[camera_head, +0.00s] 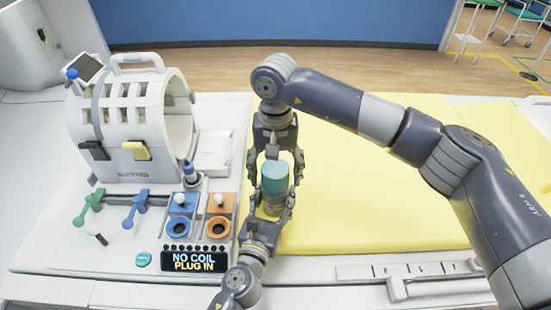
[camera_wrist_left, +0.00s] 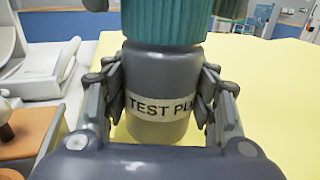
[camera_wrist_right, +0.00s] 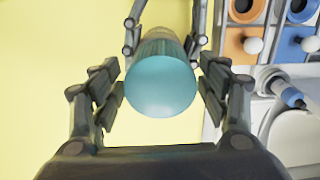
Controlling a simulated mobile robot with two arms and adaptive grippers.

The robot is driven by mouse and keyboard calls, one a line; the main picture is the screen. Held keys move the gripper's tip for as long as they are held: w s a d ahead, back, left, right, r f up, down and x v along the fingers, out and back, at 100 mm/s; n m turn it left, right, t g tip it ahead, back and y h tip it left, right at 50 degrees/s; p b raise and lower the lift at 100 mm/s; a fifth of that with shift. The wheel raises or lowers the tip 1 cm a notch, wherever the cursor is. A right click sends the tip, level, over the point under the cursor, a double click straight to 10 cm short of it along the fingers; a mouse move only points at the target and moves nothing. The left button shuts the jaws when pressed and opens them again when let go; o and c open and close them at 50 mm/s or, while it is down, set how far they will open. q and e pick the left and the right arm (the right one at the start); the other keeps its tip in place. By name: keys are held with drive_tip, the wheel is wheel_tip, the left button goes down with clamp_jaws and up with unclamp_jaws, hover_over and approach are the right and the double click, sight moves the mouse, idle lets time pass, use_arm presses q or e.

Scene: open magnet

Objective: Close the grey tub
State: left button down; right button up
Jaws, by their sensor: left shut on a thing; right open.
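The grey tub (camera_wrist_left: 158,120) has a label reading "TEST PL…", the rest hidden by a finger. It stands upright at the left edge of the yellow pad, and it also shows in the head view (camera_head: 273,205). A teal ribbed lid (camera_head: 275,178) sits on top of it; whether it is screwed tight I cannot tell. My left gripper (camera_wrist_left: 160,100) is shut on the tub's body from the near side. My right gripper (camera_wrist_right: 160,90) is above, pointing down, open with its fingers on either side of the lid (camera_wrist_right: 160,88), with gaps visible.
A yellow pad (camera_head: 380,190) covers the right, mostly clear. At left stand a white ring-shaped coil (camera_head: 125,125), green and blue handles (camera_head: 88,205), blue and orange sockets (camera_head: 183,228) and a display (camera_head: 194,261) reading "NO COIL PLUG IN". A white rail (camera_head: 420,285) lies in front.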

use_arm(q)
drive_tip(key=shift+r, duration=0.1)
use_arm(e)
drive_tip(key=shift+f, duration=0.55)
